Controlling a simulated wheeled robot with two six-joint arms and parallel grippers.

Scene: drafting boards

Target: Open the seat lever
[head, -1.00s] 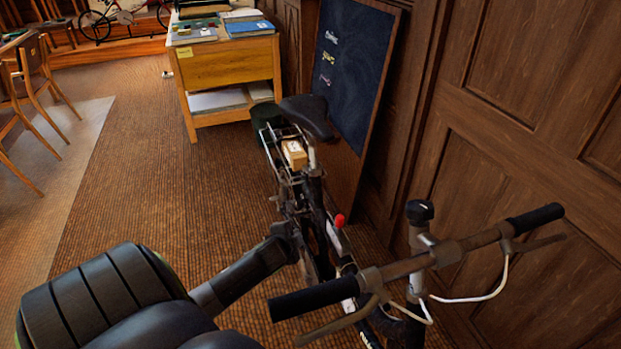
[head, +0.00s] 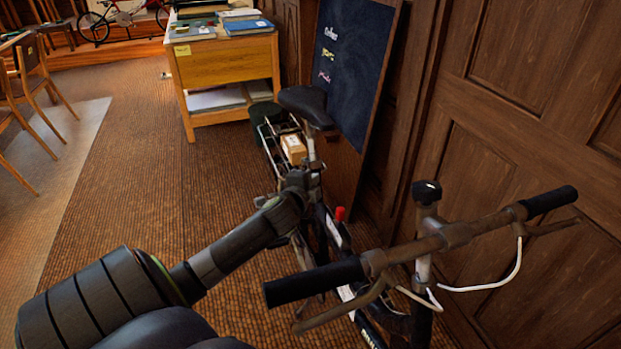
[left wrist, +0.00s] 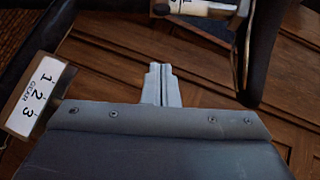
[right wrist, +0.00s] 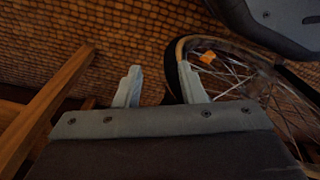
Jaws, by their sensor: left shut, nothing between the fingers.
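A bicycle stands beside the panelled wall, with its black saddle (head: 304,103) on a light seat post (head: 311,150). My left gripper (head: 312,172) is beside the frame at the foot of the seat post. The left wrist view shows its fingers (left wrist: 161,84) together and empty, with a pale post-like part (left wrist: 205,7) beyond the tips at the top edge. I cannot clearly make out the seat lever; it is too small or hidden by the gripper. My right gripper (right wrist: 160,85) is open and empty in the right wrist view, with a spoked wheel (right wrist: 240,75) beyond it.
The handlebar (head: 430,245) is close in front at right. A red-topped part (head: 340,213) is on the frame. A box (head: 293,148) sits on the rear rack. A chalkboard (head: 350,65) leans on the wall; a desk (head: 228,70) stands behind.

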